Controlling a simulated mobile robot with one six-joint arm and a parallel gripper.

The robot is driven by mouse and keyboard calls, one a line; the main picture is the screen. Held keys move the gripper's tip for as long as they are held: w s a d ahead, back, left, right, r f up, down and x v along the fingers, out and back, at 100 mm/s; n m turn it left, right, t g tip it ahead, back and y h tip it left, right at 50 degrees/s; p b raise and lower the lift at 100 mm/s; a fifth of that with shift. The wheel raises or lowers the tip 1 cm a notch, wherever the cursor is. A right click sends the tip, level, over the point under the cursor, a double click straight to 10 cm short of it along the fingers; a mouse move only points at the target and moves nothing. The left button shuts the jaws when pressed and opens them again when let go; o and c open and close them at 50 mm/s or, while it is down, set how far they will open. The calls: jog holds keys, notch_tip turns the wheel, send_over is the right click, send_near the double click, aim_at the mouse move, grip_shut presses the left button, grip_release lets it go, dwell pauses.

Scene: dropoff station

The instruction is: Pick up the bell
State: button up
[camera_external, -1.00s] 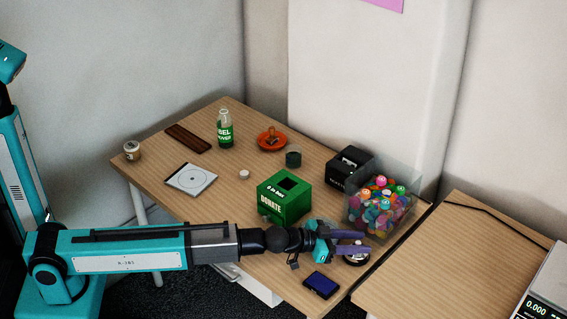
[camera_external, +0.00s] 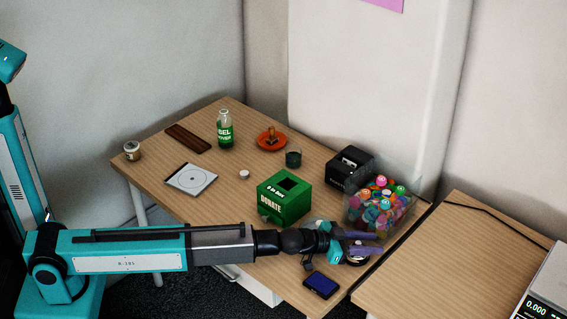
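A small round thing with a dark base and a pale top, which looks like the bell (camera_external: 357,260), sits near the right edge of the wooden table. It is partly hidden by my gripper (camera_external: 379,244). My gripper's two purple fingers reach rightward over and around it, with a gap between their tips. I cannot tell whether either finger touches the bell. The bell appears to rest on the table.
A clear box of colourful toys (camera_external: 378,212) stands just behind the fingers. A green donation box (camera_external: 284,199) is to their left, a dark blue device (camera_external: 321,285) in front. A black holder (camera_external: 349,168) is farther back. A second table (camera_external: 440,260) lies right across a gap.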

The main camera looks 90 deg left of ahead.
grip_shut()
dwell(0.3)
jog(key=shift+r, duration=0.1)
jog(key=shift+s+r, duration=0.1)
jog(key=shift+r, duration=1.7)
jog(key=f+v, duration=0.1)
jog(key=v, duration=0.7)
jog(key=s+f+v, duration=0.1)
jog(key=v, duration=0.3)
jog(key=shift+s+a+f, duration=0.2)
jog(key=shift+s+a, duration=0.05)
jog(key=shift+s, duration=0.1)
jog(key=shift+f+b, duration=0.2)
jog(key=shift+b, duration=0.85)
jog(key=shift+b, duration=0.75)
jog(key=b, duration=0.6)
jog(key=shift+s+r, duration=0.1)
jog(key=shift+s, duration=0.15)
